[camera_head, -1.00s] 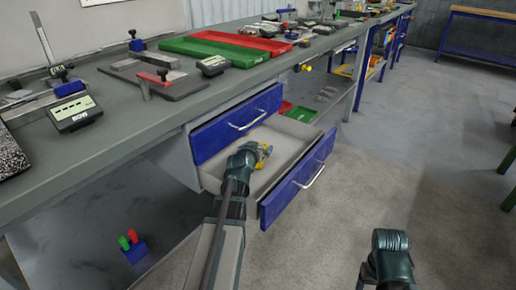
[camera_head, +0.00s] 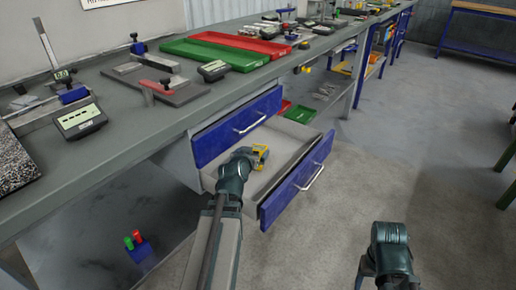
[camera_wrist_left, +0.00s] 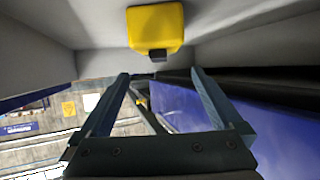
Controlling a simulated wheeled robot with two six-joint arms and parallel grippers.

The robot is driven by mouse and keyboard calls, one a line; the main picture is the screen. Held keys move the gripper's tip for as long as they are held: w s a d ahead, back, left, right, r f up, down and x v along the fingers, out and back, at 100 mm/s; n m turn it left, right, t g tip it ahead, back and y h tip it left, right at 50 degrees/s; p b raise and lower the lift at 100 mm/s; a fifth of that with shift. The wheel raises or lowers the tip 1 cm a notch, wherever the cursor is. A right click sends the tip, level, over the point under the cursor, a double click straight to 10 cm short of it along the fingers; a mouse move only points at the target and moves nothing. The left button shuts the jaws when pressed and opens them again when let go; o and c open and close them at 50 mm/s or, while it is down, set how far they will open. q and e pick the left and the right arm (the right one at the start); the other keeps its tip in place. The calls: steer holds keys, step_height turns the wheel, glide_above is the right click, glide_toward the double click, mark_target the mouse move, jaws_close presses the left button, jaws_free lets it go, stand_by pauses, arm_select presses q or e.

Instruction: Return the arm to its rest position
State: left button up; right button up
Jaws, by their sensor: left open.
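The lower blue drawer (camera_head: 297,182) of the bench stands pulled open. A yellow item with a dark part (camera_head: 262,152) is in it, just beyond my left gripper (camera_head: 250,157). In the left wrist view the yellow item (camera_wrist_left: 155,24) shows past the fingertips, not between them. My left gripper (camera_wrist_left: 160,73) is open and empty there, with its two fingers apart. The left arm reaches into the drawer from the front. My right arm shows at the lower right in the head view, but its gripper is out of sight.
The upper blue drawer (camera_head: 238,126) looks shut. Green (camera_head: 213,52) and red (camera_head: 252,40) trays and several tools lie on the bench top (camera_head: 130,110). A small holder with red and green handles (camera_head: 139,251) is below the bench. The floor to the right is clear.

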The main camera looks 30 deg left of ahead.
arm_select(q)
steer(key=s+d+r+m+g+h+p, duration=0.1)
steer(key=d+r+m+g+h+p, duration=0.15)
steer(key=d+r+p, duration=0.8)
steer(key=s+d+r+m+g+h+p, duration=0.25)
steer(key=d+r+p, duration=0.35)
steer(key=d+p, duration=0.8)
steer(key=s+d+r+m+g+y+p, duration=0.1)
steer(key=s+d+r+g+p, duration=0.3)
steer(key=r+p, duration=0.6)
steer(key=s+d+r+m+g+y+p, duration=0.1)
steer(key=s+d+r+g+p, duration=0.3)
steer(key=p, duration=1.2)
steer(key=s+d+r, duration=0.4)
steer(key=s+r, duration=0.3)
steer(key=shift+d+r+p, duration=0.15)
steer(key=shift+r+p, duration=0.05)
steer(key=shift+p, duration=0.2)
